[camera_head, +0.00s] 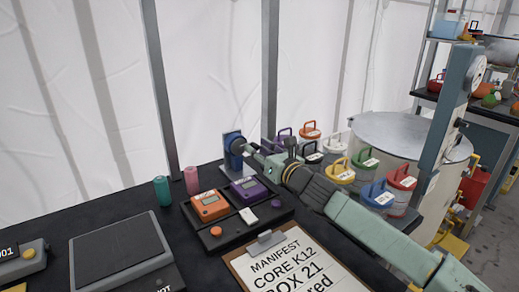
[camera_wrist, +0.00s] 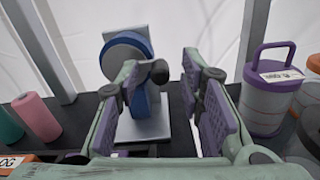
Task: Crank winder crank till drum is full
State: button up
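The winder (camera_wrist: 143,100) is a blue upright body on a pale grey base plate, with a round grey drum face (camera_wrist: 122,50). In the head view the blue winder (camera_head: 232,143) stands at the back of the dark table. A dark round knob (camera_wrist: 159,72), apparently the crank's handle, shows in the wrist view beside the left finger's tip. My gripper (camera_wrist: 165,82) is open, its purple-padded fingers on either side of the space in front of the winder. I cannot tell whether a finger touches the knob. In the head view my gripper (camera_head: 256,150) reaches the winder from the right and partly hides it.
Lidded canisters (camera_head: 340,172) stand close to the right of my arm. Orange (camera_head: 210,206) and purple (camera_head: 249,188) devices sit in a dark tray in front of the winder. Pink (camera_head: 191,180) and teal (camera_head: 162,190) spools stand left. A clipboard (camera_head: 290,262) lies in front.

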grip_shut()
jog(key=shift+f+b, duration=0.15)
jog(key=shift+b, duration=0.55)
jog(key=shift+n+b, duration=0.35)
jog(key=shift+n, duration=0.05)
jog(key=shift+r, duration=0.25)
grip_release()
jog(key=shift+s, duration=0.1)
